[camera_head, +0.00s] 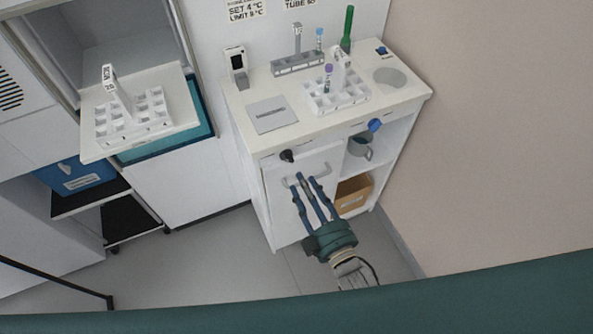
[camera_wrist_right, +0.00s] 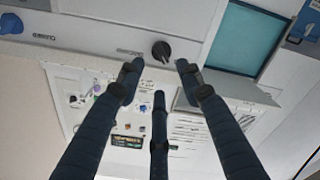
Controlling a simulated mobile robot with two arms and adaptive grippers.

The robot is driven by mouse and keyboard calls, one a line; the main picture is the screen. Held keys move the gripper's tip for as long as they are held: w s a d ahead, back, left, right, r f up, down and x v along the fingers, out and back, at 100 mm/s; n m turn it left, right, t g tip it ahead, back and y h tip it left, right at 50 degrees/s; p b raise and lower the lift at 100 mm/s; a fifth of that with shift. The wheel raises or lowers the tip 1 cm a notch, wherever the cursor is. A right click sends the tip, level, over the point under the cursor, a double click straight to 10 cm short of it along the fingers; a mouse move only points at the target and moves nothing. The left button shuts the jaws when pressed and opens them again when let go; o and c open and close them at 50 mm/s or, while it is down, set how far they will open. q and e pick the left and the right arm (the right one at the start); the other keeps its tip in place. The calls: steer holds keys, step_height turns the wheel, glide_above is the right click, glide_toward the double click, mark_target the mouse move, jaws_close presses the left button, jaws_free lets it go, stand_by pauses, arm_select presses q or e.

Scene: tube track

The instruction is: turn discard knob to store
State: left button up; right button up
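A black knob (camera_head: 287,155) sits on the front panel of the white cabinet (camera_head: 250,150), just under its top. A blue knob (camera_head: 375,125) sits farther right on the same panel. Labels beside them are too small to read, so I cannot tell which is the discard knob. My right gripper (camera_head: 311,179) is in front of the cabinet door, below and right of the black knob, its fingers spread and empty. In the right wrist view the black knob (camera_wrist_right: 161,50) lies beyond the fingertips (camera_wrist_right: 158,75), and the blue knob (camera_wrist_right: 11,24) is at the left edge. My left gripper is out of view.
A door handle (camera_head: 307,174) is close to my right fingers. White tube racks (camera_head: 335,96), a grey rack (camera_head: 297,66) and a green tube (camera_head: 347,28) stand on the cabinet top. A grey mug (camera_head: 360,146) and a cardboard box (camera_head: 352,194) are on side shelves.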

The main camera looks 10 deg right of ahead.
steer(key=shift+v, duration=2.2)
